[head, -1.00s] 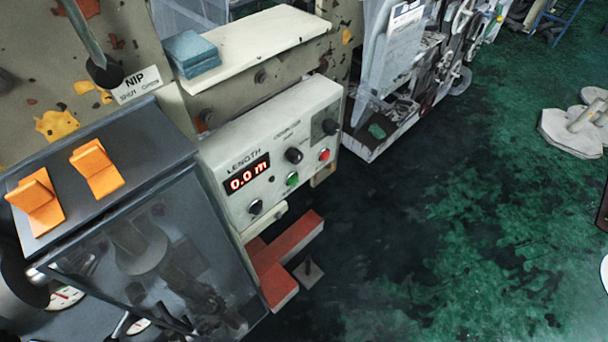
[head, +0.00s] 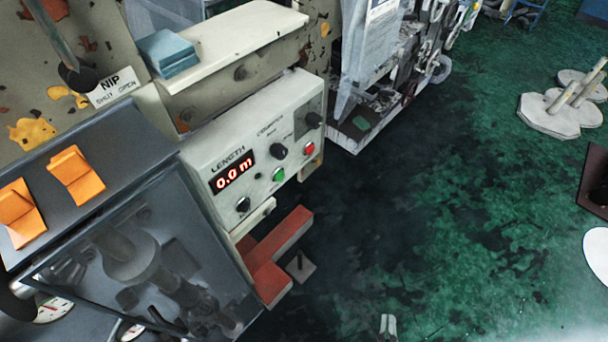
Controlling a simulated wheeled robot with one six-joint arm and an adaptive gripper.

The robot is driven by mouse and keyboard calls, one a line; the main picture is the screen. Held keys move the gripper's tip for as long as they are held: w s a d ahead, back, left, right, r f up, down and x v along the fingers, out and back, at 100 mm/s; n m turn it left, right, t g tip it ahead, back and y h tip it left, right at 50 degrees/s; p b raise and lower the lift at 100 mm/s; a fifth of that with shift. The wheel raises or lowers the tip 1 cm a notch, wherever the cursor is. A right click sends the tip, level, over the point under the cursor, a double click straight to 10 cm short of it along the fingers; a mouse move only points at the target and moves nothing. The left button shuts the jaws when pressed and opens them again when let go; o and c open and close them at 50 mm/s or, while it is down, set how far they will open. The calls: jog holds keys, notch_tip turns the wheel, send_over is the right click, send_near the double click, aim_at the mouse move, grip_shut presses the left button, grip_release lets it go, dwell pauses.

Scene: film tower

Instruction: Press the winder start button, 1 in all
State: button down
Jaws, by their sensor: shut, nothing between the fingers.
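The winder control panel (head: 225,141) is a pale box with a red LENGTH display (head: 233,176) reading 0.0 m. A green button (head: 278,174) sits on its lower front, and a red button (head: 309,148) sits to the right of it. Black knobs are beside them. Which button is the start button is not legible in the head view. My gripper (head: 388,325) shows only as small pale fingertips at the bottom edge, close together and empty. It is over the green floor, to the right of and below the panel in the picture, apart from it.
A red bracket (head: 272,270) juts out below the panel. A dark cabinet with a clear cover and orange clips (head: 76,176) stands at left. A shelf with blue cloths (head: 167,53) is above. Pale round-based stands (head: 549,116) are at right. The floor between is open.

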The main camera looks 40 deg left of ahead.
aim_at(279, 176)
jog(key=w+a+r+n+y, duration=0.1)
jog(key=w+a+r+n, duration=0.1)
jog(key=a, duration=0.6)
jog(key=w+a+r+n+y, duration=0.2)
jog(key=w+a, duration=0.3)
jog(key=a, duration=0.4)
jog(key=w+a+r+n+g+y, duration=0.1)
jog(key=w+a+r+n+y, duration=0.1)
jog(key=a, duration=0.6)
jog(key=shift+w+a+r+n, duration=0.2)
jog(key=shift+w+r+n, duration=0.45)
jog(key=shift+w+n, duration=0.25)
jog(key=a, duration=0.8)
jog(key=shift+w+a, duration=0.35)
jog(key=shift+a, duration=0.2)
jog(key=shift+a, duration=0.25)
